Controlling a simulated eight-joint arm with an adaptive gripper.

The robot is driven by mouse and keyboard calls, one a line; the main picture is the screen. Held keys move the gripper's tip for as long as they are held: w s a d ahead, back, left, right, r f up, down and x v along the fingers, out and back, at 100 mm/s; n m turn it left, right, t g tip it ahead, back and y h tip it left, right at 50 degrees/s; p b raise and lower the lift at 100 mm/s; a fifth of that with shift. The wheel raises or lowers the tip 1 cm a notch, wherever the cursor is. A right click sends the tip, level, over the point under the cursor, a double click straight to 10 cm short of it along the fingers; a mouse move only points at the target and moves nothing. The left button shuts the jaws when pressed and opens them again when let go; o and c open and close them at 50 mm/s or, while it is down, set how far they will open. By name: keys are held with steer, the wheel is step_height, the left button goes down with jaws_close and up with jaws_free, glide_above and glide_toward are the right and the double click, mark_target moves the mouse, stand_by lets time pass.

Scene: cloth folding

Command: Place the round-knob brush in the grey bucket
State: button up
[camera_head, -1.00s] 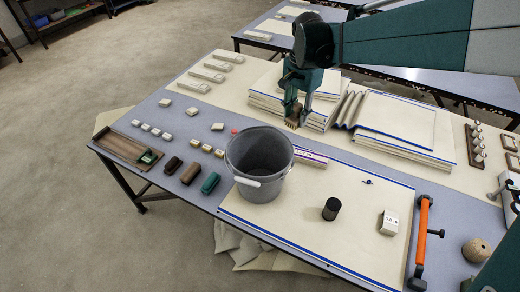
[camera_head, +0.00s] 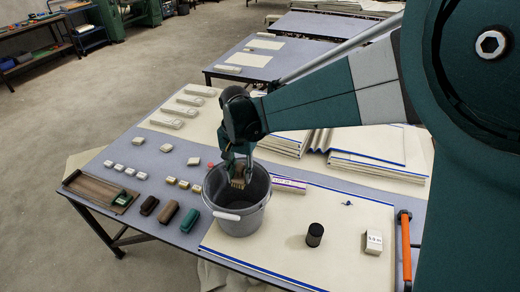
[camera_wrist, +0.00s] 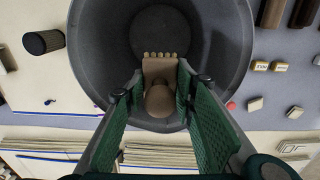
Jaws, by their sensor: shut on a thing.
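The grey bucket (camera_head: 238,222) stands upright on the table near its front edge, its handle hanging at the front. My gripper (camera_head: 240,170) is shut on the tan round-knob brush (camera_head: 237,183) and holds it over the back part of the bucket opening. In the wrist view the brush (camera_wrist: 160,85) sits between the green finger pads, its round knob toward me and its bristle tufts pointing over the bucket's dark inside. The bucket rim (camera_wrist: 243,70) surrounds the far part of the brush. How low the brush hangs against the rim is hard to tell.
Dark and green brushes (camera_head: 168,212) lie left of the bucket. A black cylinder (camera_head: 314,235), a white box (camera_head: 373,242) and an orange-handled tool (camera_head: 405,245) lie to the right. Folded cloth stacks (camera_head: 375,150) are behind. A purple-white box (camera_head: 289,185) lies close to the bucket's right side.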

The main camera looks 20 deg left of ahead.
glide_above(239, 202)
steer(key=s+d, duration=0.4)
step_height(239, 202, down, 9)
steer(key=shift+f, duration=0.2)
steer(key=shift+f+b, duration=0.7)
steer(key=shift+f, duration=2.4)
steer(key=shift+f+b, duration=0.45)
steer(key=shift+f, duration=1.4)
steer(key=shift+f, duration=0.2)
steer(key=o, duration=0.9)
steer(key=shift+r, duration=0.15)
